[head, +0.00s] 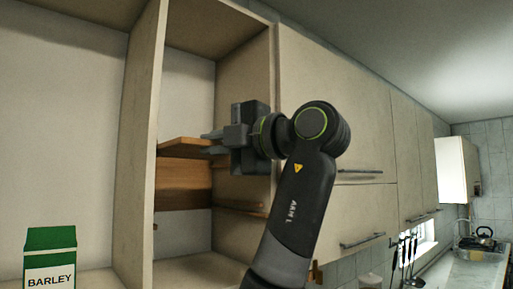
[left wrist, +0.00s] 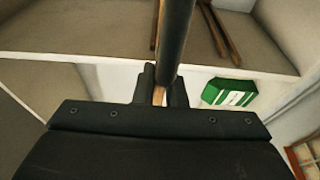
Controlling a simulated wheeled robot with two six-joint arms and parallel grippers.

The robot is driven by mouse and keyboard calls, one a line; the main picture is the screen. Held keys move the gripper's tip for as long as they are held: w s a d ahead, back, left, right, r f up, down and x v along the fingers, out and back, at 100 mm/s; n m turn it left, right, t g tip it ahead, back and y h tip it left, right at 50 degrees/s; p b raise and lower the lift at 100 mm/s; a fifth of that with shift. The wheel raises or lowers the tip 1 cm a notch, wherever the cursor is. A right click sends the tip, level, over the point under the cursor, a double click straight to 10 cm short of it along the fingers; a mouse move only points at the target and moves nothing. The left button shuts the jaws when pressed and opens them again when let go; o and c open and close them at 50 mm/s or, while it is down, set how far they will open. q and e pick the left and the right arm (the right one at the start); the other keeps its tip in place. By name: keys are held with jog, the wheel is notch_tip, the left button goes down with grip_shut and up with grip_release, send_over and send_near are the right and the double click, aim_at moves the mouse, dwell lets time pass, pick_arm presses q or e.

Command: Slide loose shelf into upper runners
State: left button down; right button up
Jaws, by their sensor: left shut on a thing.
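The loose shelf (head: 183,146) is a brown wooden board. In the head view it shows inside the open cabinet bay, left of my left gripper (head: 207,138). My left gripper is shut on it, and the hand hides its right part. In the left wrist view a strip of wood (left wrist: 158,96) shows between the fingers, with a long dark edge running away above it. A wooden runner (head: 240,206) lies along the bay's right wall, lower than the shelf. I cannot tell whether the shelf touches any upper runner. My right gripper is not in view.
A tall divider (head: 138,150) stands close to the shelf's left end. Brown wood (head: 183,173) shows behind and below the shelf. A green and white barley carton (head: 50,262) stands in the left bay. Shut cabinet doors (head: 330,105) are right of the bay.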

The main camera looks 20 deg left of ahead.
pick_arm(q)
jog(key=shift+a, duration=0.1)
dwell(0.3)
jog(key=shift+w+a, duration=0.55)
jog(key=shift+a, duration=0.4)
jog(key=shift+w+a, duration=0.55)
jog(key=shift+a, duration=0.35)
jog(key=shift+w+a, duration=0.4)
jog(key=shift+a, duration=0.25)
jog(key=shift+w+a, duration=0.35)
jog(key=shift+a, duration=0.3)
jog(key=shift+w+a, duration=0.4)
jog(key=shift+a, duration=0.25)
jog(key=shift+w+a, duration=0.4)
jog(key=shift+a, duration=0.25)
jog(key=shift+w+a, duration=0.35)
jog(key=shift+a, duration=0.3)
jog(key=shift+w+a, duration=0.4)
jog(key=shift+a, duration=0.35)
